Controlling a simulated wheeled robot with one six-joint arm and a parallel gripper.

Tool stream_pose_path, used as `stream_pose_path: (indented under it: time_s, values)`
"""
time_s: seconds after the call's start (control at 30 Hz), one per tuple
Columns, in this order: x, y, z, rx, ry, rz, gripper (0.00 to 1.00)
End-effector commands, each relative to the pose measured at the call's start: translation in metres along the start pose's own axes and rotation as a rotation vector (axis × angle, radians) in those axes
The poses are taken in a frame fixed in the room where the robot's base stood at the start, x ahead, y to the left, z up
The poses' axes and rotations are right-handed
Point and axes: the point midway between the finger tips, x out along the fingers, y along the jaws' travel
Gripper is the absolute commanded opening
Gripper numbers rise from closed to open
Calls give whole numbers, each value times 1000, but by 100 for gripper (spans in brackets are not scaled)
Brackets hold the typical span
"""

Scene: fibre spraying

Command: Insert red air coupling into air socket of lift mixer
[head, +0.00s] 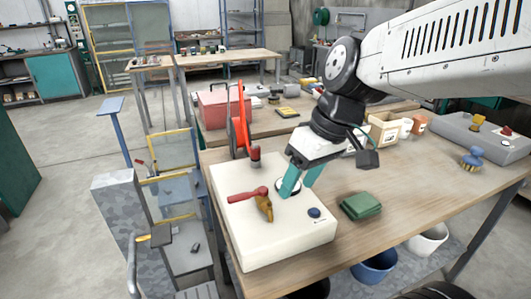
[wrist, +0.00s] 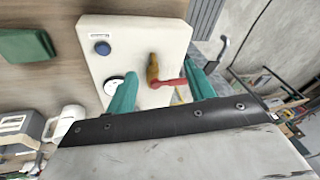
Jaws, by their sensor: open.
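A white box-shaped unit (head: 285,235) lies at the table's near left corner. On its top are a brass-coloured fitting (head: 265,208) and a red lever-like part (head: 245,196) beside it, seemingly touching. A small dark red cylindrical piece (head: 255,155) stands at the box's far edge, below a tall orange-red part; whether it is the coupling I cannot tell. My gripper (head: 297,189) is open and empty over the box, its teal fingers near the round gauge. In the wrist view the brass fitting (wrist: 153,70) and red part (wrist: 172,82) show between the fingers (wrist: 163,73). I cannot make out the socket clearly.
A blue knob (head: 314,212) sits on the box's right side. Green folded cloths (head: 361,205) lie to the right. Cups, a brush (head: 471,157) and a grey case are further right. A red toolbox (head: 215,108) stands behind. The wooden tabletop (head: 410,185) between is clear.

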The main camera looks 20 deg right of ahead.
Motion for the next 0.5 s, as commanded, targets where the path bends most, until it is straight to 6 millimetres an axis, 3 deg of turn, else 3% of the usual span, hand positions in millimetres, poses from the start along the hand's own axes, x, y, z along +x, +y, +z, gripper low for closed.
stream_pose_path:
  time_s: [0.03, 0.2, 0.33, 0.5]
  values:
    - [8, 8, -26, -51, 36, -48, 54]
    - [30, 46, -108, -254, 233, -127, 54]
    - [47, 86, -155, -361, 361, -105, 54]
    - [64, 126, -186, -437, 454, -48, 54]
